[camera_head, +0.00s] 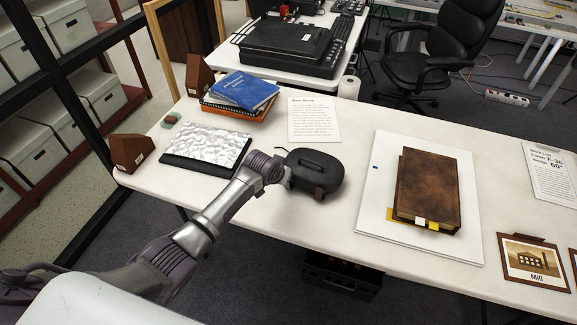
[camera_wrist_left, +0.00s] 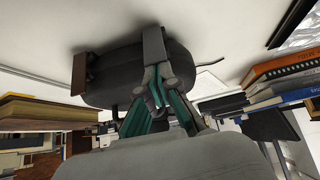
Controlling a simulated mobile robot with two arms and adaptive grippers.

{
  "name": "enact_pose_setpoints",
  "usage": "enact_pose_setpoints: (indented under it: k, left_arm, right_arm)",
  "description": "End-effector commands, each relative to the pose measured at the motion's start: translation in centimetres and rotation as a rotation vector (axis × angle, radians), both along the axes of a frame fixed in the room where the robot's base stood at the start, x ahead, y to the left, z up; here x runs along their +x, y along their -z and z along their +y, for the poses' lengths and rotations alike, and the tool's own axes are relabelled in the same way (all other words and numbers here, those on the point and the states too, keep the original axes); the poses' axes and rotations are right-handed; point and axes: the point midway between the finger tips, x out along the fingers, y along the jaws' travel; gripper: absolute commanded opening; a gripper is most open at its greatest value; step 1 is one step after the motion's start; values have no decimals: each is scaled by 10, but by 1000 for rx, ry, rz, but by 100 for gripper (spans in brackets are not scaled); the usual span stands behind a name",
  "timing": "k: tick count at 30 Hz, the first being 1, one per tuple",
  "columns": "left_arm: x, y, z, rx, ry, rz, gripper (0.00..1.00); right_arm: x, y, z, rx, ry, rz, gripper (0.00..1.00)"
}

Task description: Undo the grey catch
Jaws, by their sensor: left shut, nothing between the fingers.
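A dark grey rounded case (camera_head: 316,168) lies on the white table and fills the middle of the left wrist view (camera_wrist_left: 115,88). A brown catch (camera_head: 319,193) is on its side and also shows in the wrist view (camera_wrist_left: 80,75). The grey catch (camera_wrist_left: 153,46) appears as a flat upright tab on the case, right of the brown one. My left gripper (camera_wrist_left: 158,76) is shut and empty, its fingertips at the lower end of the grey catch; whether they touch it I cannot tell. In the head view, my arm hides the grey catch. My right gripper is not in view.
A silver-white crumpled sheet on a dark board (camera_head: 207,145) lies left of the case, with stacked books (camera_head: 241,92) behind. A printed sheet (camera_head: 314,120) lies behind the case. A brown book (camera_head: 427,188) rests on a white board to the right. Bare table separates case and board.

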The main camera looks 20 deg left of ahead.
Motion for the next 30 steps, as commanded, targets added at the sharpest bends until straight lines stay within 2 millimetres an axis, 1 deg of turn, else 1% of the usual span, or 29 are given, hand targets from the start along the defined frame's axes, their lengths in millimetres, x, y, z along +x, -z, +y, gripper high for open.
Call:
enact_pose_setpoints:
  k: [1,4,12,14,15,16,23,30]
  left_arm:
    - [-7,2,1,-8,-1,-38,0]
    - [-15,7,2,-23,0,-133,0]
    - [-32,20,4,-61,-1,-385,0]
    - [-36,21,5,-68,-2,-437,0]
    - [-35,18,5,-71,-1,-461,0]
    - [-34,15,5,-69,0,-459,0]
    - [-34,15,5,-69,0,-454,0]
    - [-43,12,7,-69,0,-452,0]
  right_arm:
    - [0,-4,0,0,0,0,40]
    - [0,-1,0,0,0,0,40]
    - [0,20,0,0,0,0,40]
    - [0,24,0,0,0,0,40]
    - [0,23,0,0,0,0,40]
    - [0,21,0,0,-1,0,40]
    - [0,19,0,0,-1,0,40]
    - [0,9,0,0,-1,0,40]
